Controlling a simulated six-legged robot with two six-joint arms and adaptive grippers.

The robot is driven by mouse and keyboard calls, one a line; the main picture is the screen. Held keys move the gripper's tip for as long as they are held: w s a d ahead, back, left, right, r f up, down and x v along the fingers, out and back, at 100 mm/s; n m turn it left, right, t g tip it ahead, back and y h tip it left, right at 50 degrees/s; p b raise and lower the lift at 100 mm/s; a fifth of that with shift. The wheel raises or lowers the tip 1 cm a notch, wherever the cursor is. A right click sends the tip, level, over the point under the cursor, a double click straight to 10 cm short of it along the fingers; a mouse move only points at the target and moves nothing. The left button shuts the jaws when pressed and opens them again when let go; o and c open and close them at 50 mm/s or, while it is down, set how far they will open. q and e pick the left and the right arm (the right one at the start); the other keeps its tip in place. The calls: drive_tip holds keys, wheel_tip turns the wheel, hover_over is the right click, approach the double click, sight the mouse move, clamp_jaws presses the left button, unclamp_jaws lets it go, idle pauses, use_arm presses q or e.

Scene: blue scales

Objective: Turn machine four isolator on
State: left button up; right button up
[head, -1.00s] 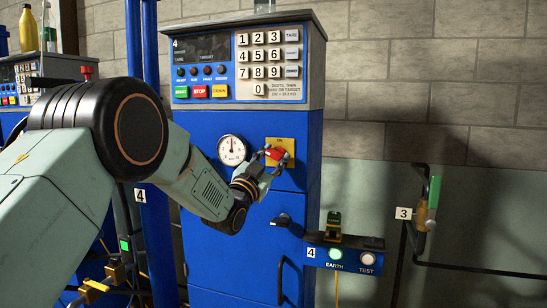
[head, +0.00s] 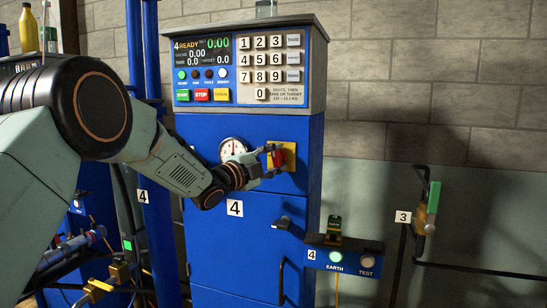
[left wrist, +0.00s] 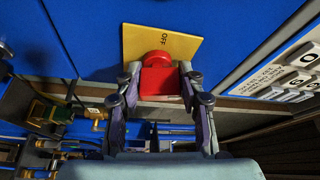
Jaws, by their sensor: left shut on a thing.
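The machine four isolator is a red knob (head: 279,157) on a yellow plate (head: 290,152) on the front of the blue number 4 cabinet. My left gripper (head: 270,158) is at the knob, shut on it. In the left wrist view the red knob (left wrist: 158,80) sits between the two fingers (left wrist: 159,72). The word OFF shows on the yellow plate (left wrist: 183,50) there. The number 4 display (head: 203,51) is lit and reads READY with 0.00 values. A green lamp under it is lit. My right gripper is not in view.
A round gauge (head: 232,149) is just left of the isolator, close behind my left wrist. A dark door handle (head: 283,222) sticks out below. An EARTH and TEST box (head: 345,255) stands at lower right. A number 3 valve with a green handle (head: 434,196) is further right.

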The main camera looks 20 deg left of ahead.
use_arm(q)
drive_tip(key=shift+d+r+m+g, duration=0.15)
drive_tip(key=shift+m+g, duration=0.1)
drive_tip(key=shift+m, duration=0.4)
drive_tip(key=shift+r+m+g, duration=0.15)
drive_tip(key=shift+m+g, duration=0.1)
drive_tip(key=shift+m, duration=0.4)
drive_tip(key=shift+f, duration=0.15)
drive_tip(key=o, duration=1.2)
drive_tip(key=shift+d, duration=0.15)
drive_tip(key=shift+a+f, duration=0.1)
drive_tip(key=shift+a, duration=0.1)
drive_tip(key=shift+s, duration=0.1)
drive_tip(key=v, duration=1.2)
drive_tip(key=shift+d, duration=0.1)
